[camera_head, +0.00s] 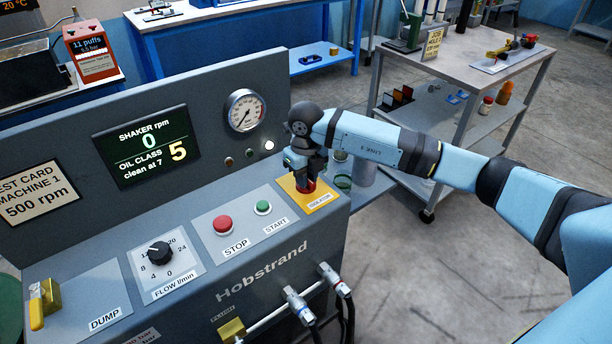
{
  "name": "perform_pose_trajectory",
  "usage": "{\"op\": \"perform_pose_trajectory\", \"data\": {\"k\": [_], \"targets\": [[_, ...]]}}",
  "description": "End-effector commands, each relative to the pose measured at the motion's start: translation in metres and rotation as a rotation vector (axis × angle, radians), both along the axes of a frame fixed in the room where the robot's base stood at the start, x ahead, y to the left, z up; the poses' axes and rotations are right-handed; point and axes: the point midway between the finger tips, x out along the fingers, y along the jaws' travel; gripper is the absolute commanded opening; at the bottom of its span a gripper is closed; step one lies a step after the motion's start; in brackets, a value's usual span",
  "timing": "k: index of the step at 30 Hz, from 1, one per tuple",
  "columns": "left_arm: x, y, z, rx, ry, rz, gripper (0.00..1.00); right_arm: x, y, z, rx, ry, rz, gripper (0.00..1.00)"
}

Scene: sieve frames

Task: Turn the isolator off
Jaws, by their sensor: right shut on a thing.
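The isolator (321,203) is a yellow plate with a red knob at the right end of the grey Hobstrand machine's sloped panel. My right gripper (305,182) points down over it and is shut on the red knob, hiding most of it and its pointing direction. The display (146,147) reads shaker rpm 0, oil class 5, clean at 7. My left gripper is not in view.
On the panel are a red STOP button (223,224), a green START button (263,207), a black flow knob (160,253) and a yellow dump lever (40,304). A round gauge (244,111) stands behind. Hose fittings (297,300) stick out in front. A trolley (466,70) stands at back right.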

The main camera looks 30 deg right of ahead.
Motion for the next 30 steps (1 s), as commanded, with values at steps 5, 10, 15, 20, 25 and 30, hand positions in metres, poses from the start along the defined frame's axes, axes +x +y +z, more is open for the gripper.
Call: {"op": "perform_pose_trajectory", "data": {"k": [5,10,15,20,25,30], "targets": [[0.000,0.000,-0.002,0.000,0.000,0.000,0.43,0.000,0.000,0.000,-0.001,0.000,0.028,0.00],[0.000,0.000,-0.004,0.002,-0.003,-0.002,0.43,0.000,-0.001,-0.001,-0.001,0.000,0.105,0.00],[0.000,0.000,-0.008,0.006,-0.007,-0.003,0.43,0.001,-0.001,-0.001,-0.002,-0.001,0.232,0.00],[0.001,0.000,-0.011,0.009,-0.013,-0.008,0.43,0.000,-0.001,-0.001,-0.002,-0.001,0.383,0.00],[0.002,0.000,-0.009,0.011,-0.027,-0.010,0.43,0.000,-0.001,-0.001,-0.002,-0.001,0.544,0.00],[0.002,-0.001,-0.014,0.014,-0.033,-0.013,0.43,0.000,0.000,-0.001,-0.001,-0.001,0.706,0.00]]}}
